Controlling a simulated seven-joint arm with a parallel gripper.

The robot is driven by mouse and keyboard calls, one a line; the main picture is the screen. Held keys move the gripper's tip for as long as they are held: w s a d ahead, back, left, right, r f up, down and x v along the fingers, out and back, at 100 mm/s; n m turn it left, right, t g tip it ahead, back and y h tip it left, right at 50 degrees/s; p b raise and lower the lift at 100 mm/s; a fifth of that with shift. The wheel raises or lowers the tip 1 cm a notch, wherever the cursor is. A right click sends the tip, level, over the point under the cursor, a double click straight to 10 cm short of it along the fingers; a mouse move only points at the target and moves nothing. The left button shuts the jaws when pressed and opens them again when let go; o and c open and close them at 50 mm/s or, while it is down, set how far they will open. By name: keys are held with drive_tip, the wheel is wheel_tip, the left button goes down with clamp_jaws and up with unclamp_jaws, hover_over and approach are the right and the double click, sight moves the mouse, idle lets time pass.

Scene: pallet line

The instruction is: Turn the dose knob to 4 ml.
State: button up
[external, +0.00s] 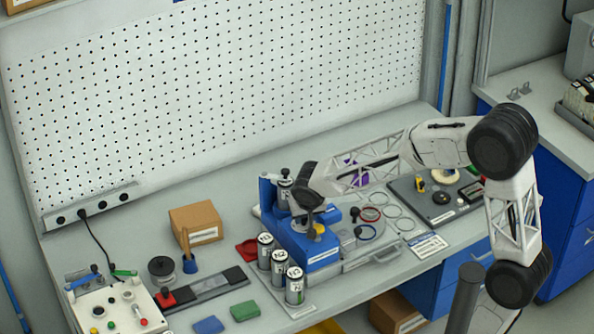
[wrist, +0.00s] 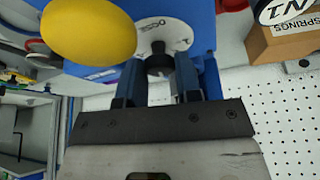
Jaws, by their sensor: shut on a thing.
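The dose knob (wrist: 158,60) is small and black, at the centre of a white dial (wrist: 176,34) printed "DOSE" on the blue dispenser (external: 297,243). In the wrist view my gripper (wrist: 160,76) has one finger on each side of the knob and is shut on it. The dial's marks are too small and partly covered, so I cannot read the setting. In the external view my gripper (external: 309,214) is at the dispenser, and the knob is hidden there. A yellow rounded part (wrist: 88,30) is close to the camera, left of the dial.
Several labelled cans (external: 295,286) stand in front of the dispenser. A cardboard box (external: 196,224) is to its left; a box marked "SPRINGS" (wrist: 290,42) shows in the wrist view. Coloured rings (external: 366,232) lie to the right. The pegboard (external: 215,85) rises behind.

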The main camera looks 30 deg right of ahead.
drive_tip(key=m+h, duration=0.1)
drive_tip(key=m, duration=0.1)
drive_tip(key=m+g, duration=0.1)
drive_tip(key=m, duration=0.2)
drive_tip(key=shift+w+a+h, duration=0.1)
drive_tip(key=shift+a+h, duration=0.1)
drive_tip(key=shift+h, duration=0.2)
drive_tip(key=m, duration=0.2)
drive_tip(key=m+g+h, duration=0.1)
drive_tip(key=m, duration=0.2)
drive_tip(key=shift+w+g, duration=0.1)
drive_tip(key=shift+g, duration=0.2)
drive_tip(key=shift+m, duration=0.3)
drive_tip(key=o, duration=0.9)
drive_tip(key=shift+r, duration=0.1)
drive_tip(key=shift+v, duration=3.85)
